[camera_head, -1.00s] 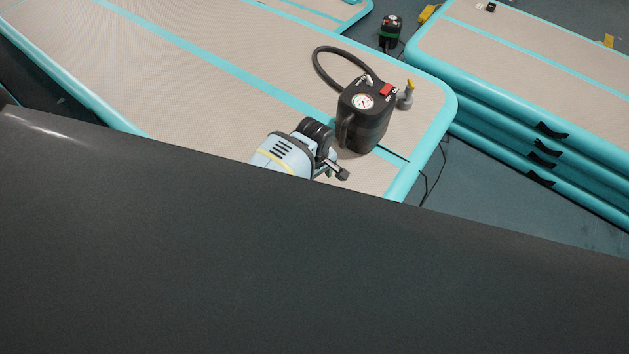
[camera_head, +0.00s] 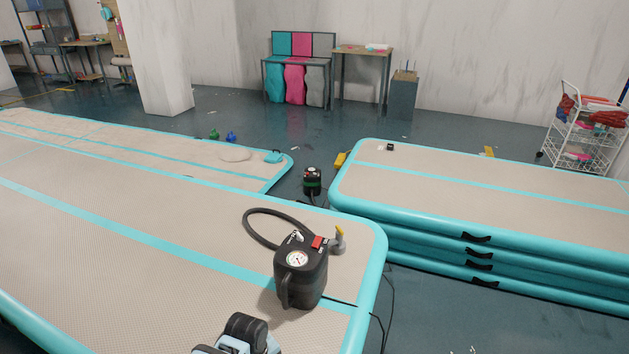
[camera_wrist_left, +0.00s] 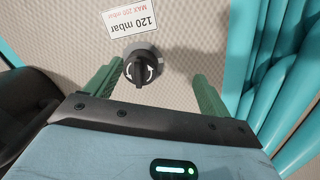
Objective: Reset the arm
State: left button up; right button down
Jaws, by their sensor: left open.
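My left gripper (camera_wrist_left: 157,72) is open, with its two green fingers spread above the beige track surface. Between the fingers in the left wrist view is a black round knob (camera_wrist_left: 142,70) with white arrows; gaps show on both sides of it. A white label (camera_wrist_left: 142,17) reading "120 mbar" and "MAX 200 mbar" lies just beyond the knob. In the head view part of my arm (camera_head: 240,338) shows at the bottom edge, near the black pump (camera_head: 302,272); its fingers are out of frame. My right gripper is not in view.
The pump, with a hose and gauge, stands on the near inflatable track (camera_head: 120,270) by its teal edge. A grey fitting with a yellow top (camera_head: 340,240) stands beside it. Stacked tracks (camera_head: 480,195) are at right. A second pump (camera_head: 312,181) and cables lie on the floor.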

pick_arm(q)
jog(key=s+a+r+m, duration=0.1)
jog(key=s+a+m, duration=0.15)
jog(key=s, duration=0.45)
jog(key=s+a+r+m, duration=0.1)
jog(key=s+m, duration=0.2)
jog(key=s, duration=0.4)
jog(key=s+a+r+m+t, duration=0.1)
jog(key=s+a+r+m, duration=0.2)
jog(key=s+r, duration=0.3)
jog(key=s+a+r+m+t, duration=0.1)
jog(key=s+a+r+m, duration=0.2)
jog(key=s+r, duration=0.35)
jog(key=w+d+f+t, duration=0.1)
jog(key=w+f+t, duration=0.1)
jog(key=f, duration=0.4)
jog(key=w+d+f+t+h, duration=0.1)
jog(key=w+f+t, duration=0.2)
jog(key=f+t, duration=0.2)
jog(key=shift+d+f, duration=0.15)
jog(key=shift+f, duration=0.3)
